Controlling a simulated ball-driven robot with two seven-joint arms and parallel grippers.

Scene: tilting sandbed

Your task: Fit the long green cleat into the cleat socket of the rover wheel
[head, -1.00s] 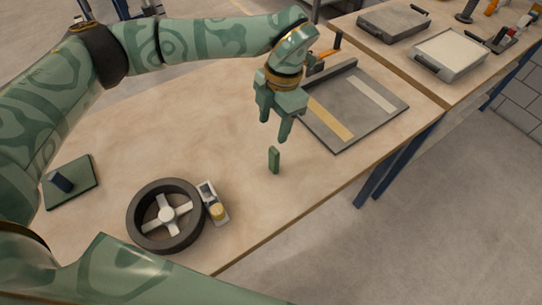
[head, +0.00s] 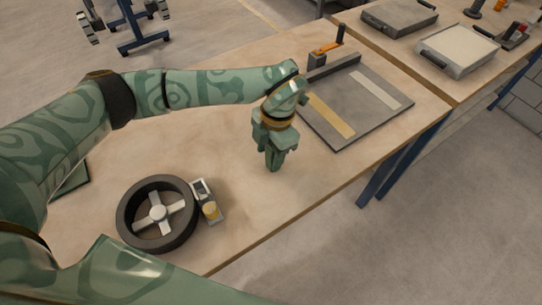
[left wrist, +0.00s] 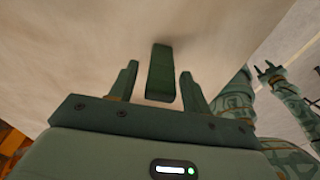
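The long green cleat (left wrist: 159,75) stands on the table between the two spread fingers of my left gripper (left wrist: 158,85). Gaps show on both sides of it in the left wrist view. In the head view my left gripper (head: 275,162) is lowered over the cleat, and its fingers mostly hide it. The rover wheel (head: 126,215), a dark ring with pale spokes, lies flat on the table to the left and nearer. Its cleat socket cannot be made out. My right gripper (left wrist: 268,70) shows small at the right of the left wrist view, its opening unclear.
A small grey block with a yellow cylinder (head: 208,205) sits against the wheel's right side. A grey board with two strips (head: 355,100) lies behind and right of my gripper. A green pad (head: 75,180) is partly hidden by my left arm.

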